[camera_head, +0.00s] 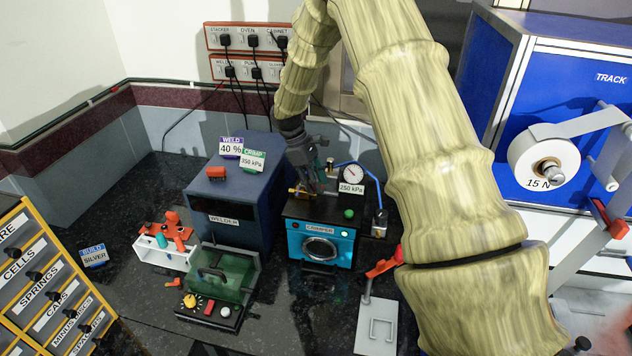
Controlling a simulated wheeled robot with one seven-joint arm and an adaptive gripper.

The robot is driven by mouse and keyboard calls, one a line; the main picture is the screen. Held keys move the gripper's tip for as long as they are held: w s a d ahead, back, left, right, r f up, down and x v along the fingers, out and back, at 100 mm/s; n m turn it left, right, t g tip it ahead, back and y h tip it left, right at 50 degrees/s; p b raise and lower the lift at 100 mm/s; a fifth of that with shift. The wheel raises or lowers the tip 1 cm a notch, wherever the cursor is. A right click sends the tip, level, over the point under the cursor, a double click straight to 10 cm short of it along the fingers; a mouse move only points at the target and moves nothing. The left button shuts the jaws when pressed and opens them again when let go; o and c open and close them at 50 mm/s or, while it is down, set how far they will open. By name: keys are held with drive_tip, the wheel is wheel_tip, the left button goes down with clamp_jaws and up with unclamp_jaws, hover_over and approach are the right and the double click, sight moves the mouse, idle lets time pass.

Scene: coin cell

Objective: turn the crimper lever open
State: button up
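The crimper (319,229) is a black-topped box with a bright blue front, a round silver-rimmed port and a label reading CRIMPER. It stands on the dark counter in the middle of the view. My gripper (313,186) points down over the left part of its top, fingertips close to a small yellow-gold piece (299,191). I cannot tell whether this piece is the lever or whether the fingers touch it. The finger gap is too small to read. A pressure gauge (351,174) and a 250 kPa tag (351,188) are at the crimper's back right.
The dark blue welder (230,206) stands close on the left. A green-lidded box (217,275) and a white rack (165,253) are in front of it. A red-handled white device (376,325) is at the front right. My arm covers much of the right side.

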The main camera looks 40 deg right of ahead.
drive_tip(key=shift+w+d+r, duration=0.1)
drive_tip(key=shift+w+r, duration=0.2)
drive_tip(key=shift+r, duration=0.25)
drive_tip(key=v, duration=0.6)
drive_tip(key=shift+a+r, duration=0.25)
drive_tip(key=shift+r, duration=0.15)
